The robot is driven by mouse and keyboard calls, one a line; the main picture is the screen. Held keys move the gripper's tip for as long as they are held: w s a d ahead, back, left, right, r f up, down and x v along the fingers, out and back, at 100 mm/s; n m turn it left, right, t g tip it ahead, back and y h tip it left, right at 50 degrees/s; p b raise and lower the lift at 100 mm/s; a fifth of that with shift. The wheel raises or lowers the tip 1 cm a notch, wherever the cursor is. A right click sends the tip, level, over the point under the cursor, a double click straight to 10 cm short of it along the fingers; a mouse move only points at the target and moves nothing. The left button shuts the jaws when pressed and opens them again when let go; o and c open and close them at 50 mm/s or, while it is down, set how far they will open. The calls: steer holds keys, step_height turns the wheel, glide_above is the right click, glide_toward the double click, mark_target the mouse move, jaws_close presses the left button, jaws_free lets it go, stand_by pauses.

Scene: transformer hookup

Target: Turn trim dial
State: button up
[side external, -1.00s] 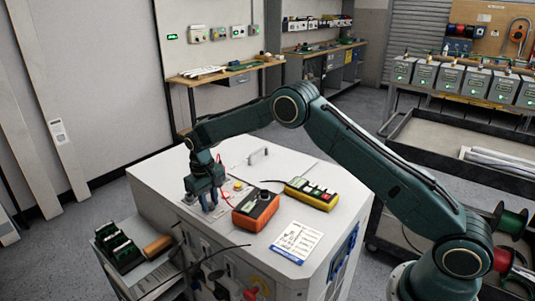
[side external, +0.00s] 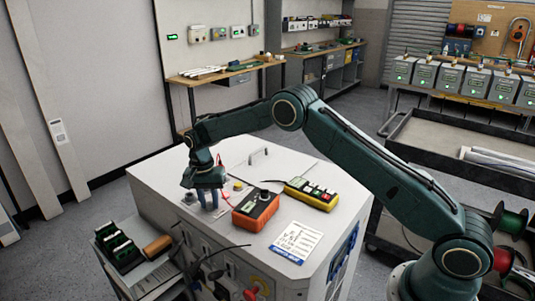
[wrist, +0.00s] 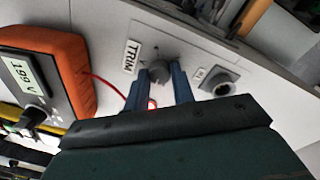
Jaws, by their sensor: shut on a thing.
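The trim dial (wrist: 158,68) is a small grey round knob on a light plate, beside a white label reading TRIM (wrist: 132,57). My gripper (wrist: 161,76) has its two blue fingers on either side of the dial and is shut on it. In the side view my gripper (side external: 209,204) points straight down at the top of the white cabinet (side external: 265,172), and its fingers hide the dial. An orange meter (side external: 255,210) sits right of it. In the wrist view the meter's display (wrist: 36,70) seems to read 199 V.
A red wire (wrist: 108,84) runs from near the meter. A yellow box with buttons (side external: 311,193) and a printed card (side external: 296,241) lie on the cabinet top. The cabinet's front edge is near my gripper.

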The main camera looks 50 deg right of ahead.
mark_target(207, 203)
steer(key=shift+r+m, duration=0.1)
steer(key=shift+m, duration=0.9)
steer(key=o, duration=1)
steer(key=r, duration=1.3)
steer(key=shift+w+a+r, duration=0.1)
steer(key=shift+w+r, duration=0.25)
steer(key=shift+r, duration=0.05)
